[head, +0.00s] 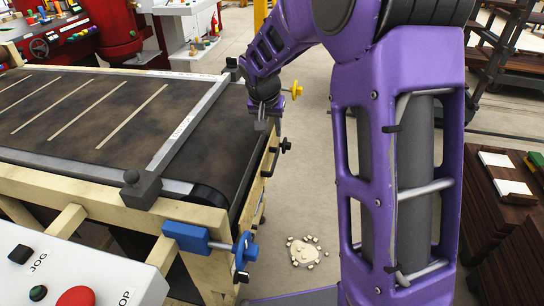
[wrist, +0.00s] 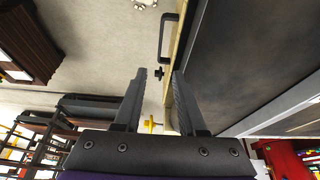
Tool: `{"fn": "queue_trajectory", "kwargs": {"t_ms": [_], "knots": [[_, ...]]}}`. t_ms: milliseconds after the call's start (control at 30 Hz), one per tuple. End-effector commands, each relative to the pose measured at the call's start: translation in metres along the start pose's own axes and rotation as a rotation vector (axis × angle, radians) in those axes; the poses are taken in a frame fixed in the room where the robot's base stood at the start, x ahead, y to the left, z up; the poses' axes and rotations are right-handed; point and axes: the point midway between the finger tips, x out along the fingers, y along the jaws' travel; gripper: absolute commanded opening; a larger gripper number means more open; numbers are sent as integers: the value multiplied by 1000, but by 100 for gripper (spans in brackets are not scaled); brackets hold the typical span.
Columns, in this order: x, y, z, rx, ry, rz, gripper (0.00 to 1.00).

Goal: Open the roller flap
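The roller flap appears to be the cream end board (head: 262,188) of the belt conveyor, upright below the end roller; it looks closed, though I cannot see its whole face. A dark bar handle (head: 271,162) sticks out from it and also shows in the wrist view (wrist: 163,38). My gripper (head: 262,126) is above the conveyor's far end corner, fingers pointing down. In the wrist view my gripper (wrist: 159,74) has its two fingers apart with nothing between them. The handle lies beyond the fingertips, apart from them. The right finger overlaps the conveyor's edge in that view.
A black knob (head: 286,144) and a yellow knob (head: 296,89) stick out near my gripper. A blue clamp with a round knob (head: 245,250) is at the near corner. A control box (head: 90,265) stands front left. Crumbs (head: 304,251) lie on otherwise clear floor.

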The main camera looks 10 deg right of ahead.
Motion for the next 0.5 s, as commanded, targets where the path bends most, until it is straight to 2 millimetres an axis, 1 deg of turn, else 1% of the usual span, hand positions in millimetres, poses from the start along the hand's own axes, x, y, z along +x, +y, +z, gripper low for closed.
{"fn": "queue_trajectory", "kwargs": {"t_ms": [167,500], "knots": [[26,0,1,0,-3,1,40],[100,0,0,1,-2,0,40]]}}
